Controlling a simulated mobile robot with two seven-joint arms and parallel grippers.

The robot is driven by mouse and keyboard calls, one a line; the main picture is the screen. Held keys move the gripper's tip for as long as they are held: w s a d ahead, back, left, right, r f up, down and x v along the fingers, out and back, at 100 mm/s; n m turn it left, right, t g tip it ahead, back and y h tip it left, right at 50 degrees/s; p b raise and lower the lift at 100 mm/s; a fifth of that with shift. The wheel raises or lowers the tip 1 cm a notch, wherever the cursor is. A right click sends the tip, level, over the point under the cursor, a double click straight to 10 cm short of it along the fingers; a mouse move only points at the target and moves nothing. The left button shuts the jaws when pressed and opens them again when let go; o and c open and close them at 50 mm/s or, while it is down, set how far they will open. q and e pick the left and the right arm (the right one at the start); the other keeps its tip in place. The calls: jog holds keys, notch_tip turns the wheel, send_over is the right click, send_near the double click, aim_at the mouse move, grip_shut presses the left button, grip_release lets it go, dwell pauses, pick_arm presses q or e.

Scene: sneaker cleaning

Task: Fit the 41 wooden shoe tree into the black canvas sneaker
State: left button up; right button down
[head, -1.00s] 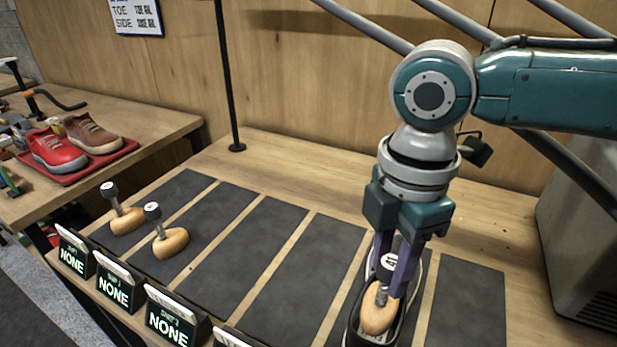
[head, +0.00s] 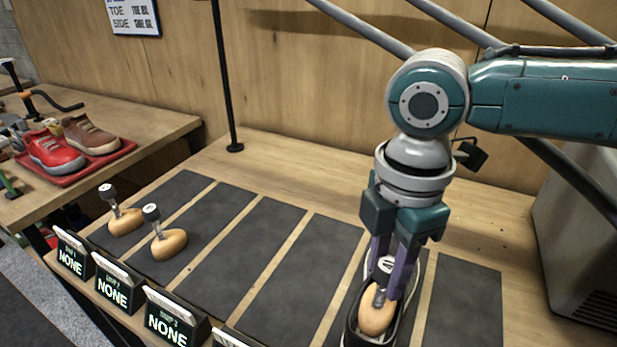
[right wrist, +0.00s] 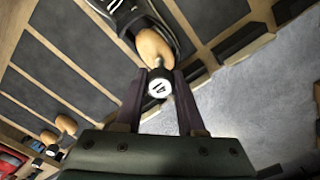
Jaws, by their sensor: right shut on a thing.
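The black canvas sneaker (head: 352,325) stands on a dark mat at the lower right of the head view. It also shows at the top of the right wrist view (right wrist: 118,13). The wooden shoe tree (head: 375,316) has a pale wooden body and a knob; in the right wrist view the knob (right wrist: 158,87) reads 41. My right gripper (head: 392,285) is shut on its knob end, above the sneaker. The wooden body sits at the shoe's opening; how deep it reaches is hidden. My left gripper is not in view.
Two other shoe trees (head: 168,243) (head: 124,220) stand on mats at the left. Small signs reading NONE (head: 113,291) line the front edge. A red tray (head: 122,151) with red and brown shoes is on the left bench. A grey box (head: 582,240) stands at the right.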

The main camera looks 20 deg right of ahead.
aim_at(378, 304)
jog(key=shift+f, duration=0.5)
jog(key=shift+f+b, duration=1.15)
jog(key=shift+f, duration=0.3)
jog(key=shift+f+b, duration=0.6)
jog(key=shift+f, duration=0.35)
jog(key=shift+c, duration=2.2)
grip_release()
jog(key=shift+r, duration=0.1)
notch_tip(378, 304, up, 10)
jog(key=shift+f+p, duration=0.1)
jog(key=shift+p, duration=0.35)
